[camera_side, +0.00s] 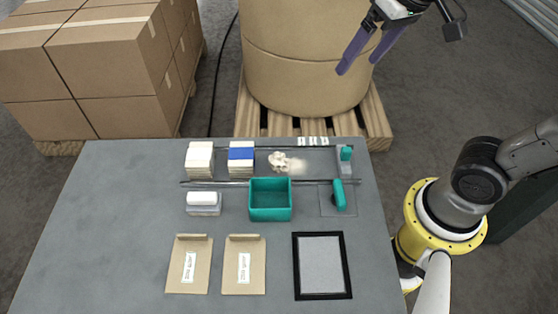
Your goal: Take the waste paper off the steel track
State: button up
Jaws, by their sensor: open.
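The waste paper (279,159) looks like a small crumpled cream wad. It lies on the steel track (318,160), right of the blue-topped stack, with a pale patch beside it. The track runs across the back of the grey table between two thin dark rails. My gripper (359,65) is at the top right, raised above and behind the table in front of the big brown roll. Its two purple fingers are apart, with nothing between them. It is well away from the waste paper.
A cream stack (199,160) and a blue-topped stack (241,158) stand left of the paper. A teal bin (270,213) is in front. A teal-handled device (344,160) stands at right. Two brown envelopes (189,277) and a black-framed grey pad (322,266) lie nearer. The table's left is clear.

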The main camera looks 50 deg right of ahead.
jog(key=w+a+f+g, duration=0.2)
jog(key=w+a+f, duration=0.3)
jog(key=w+a, duration=0.25)
jog(key=n+g, duration=0.2)
send_over(279, 157)
notch_tip(279, 157, down, 7)
notch_tip(279, 157, down, 13)
jog(key=shift+r, duration=0.2)
jog(key=c, duration=1.4)
jog(key=shift+c, duration=0.2)
